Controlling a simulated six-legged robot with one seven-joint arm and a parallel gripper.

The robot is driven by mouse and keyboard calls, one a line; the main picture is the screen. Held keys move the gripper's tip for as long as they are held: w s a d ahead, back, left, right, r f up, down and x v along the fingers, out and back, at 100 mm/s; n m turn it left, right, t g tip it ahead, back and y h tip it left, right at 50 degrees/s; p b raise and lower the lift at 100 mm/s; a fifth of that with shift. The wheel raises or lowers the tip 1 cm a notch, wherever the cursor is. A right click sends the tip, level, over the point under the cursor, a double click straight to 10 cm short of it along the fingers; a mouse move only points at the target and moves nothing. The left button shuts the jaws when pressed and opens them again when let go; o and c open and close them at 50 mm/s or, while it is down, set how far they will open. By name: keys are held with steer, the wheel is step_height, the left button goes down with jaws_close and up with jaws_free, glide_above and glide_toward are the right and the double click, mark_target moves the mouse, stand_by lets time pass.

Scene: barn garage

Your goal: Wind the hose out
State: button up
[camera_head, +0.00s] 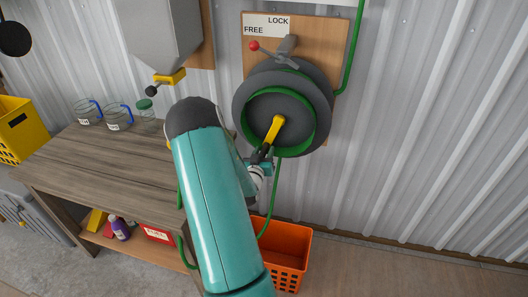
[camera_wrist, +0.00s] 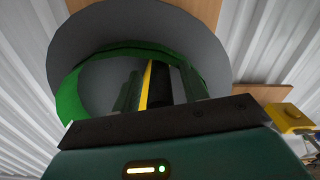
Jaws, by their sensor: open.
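The grey hose reel (camera_head: 240,105) is mounted on a wooden wall board, with green hose (camera_head: 318,120) wound on it. A yellow crank (camera_head: 275,129) crosses its face. My gripper (camera_head: 262,154) is at the crank's lower end. In the wrist view, my open fingers (camera_wrist: 160,90) have the yellow crank (camera_wrist: 147,85) and a dark grip between them; I cannot tell whether they touch it. A lever with a red knob (camera_head: 254,46) sits above the reel, its knob below the word FREE. Green hose (camera_head: 274,195) hangs from the reel toward an orange crate (camera_head: 288,262).
A wooden workbench (camera_head: 85,165) with jars (camera_head: 118,118) stands at left. A grey hopper (camera_head: 160,35) with a yellow outlet hangs above it. A yellow crate (camera_head: 15,130) is at far left. The floor and corrugated wall at right are clear.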

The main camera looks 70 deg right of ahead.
steer(key=shift+w+d, duration=0.1)
steer(key=shift+d, duration=0.3)
jaws_close()
steer(key=shift+d, duration=0.1)
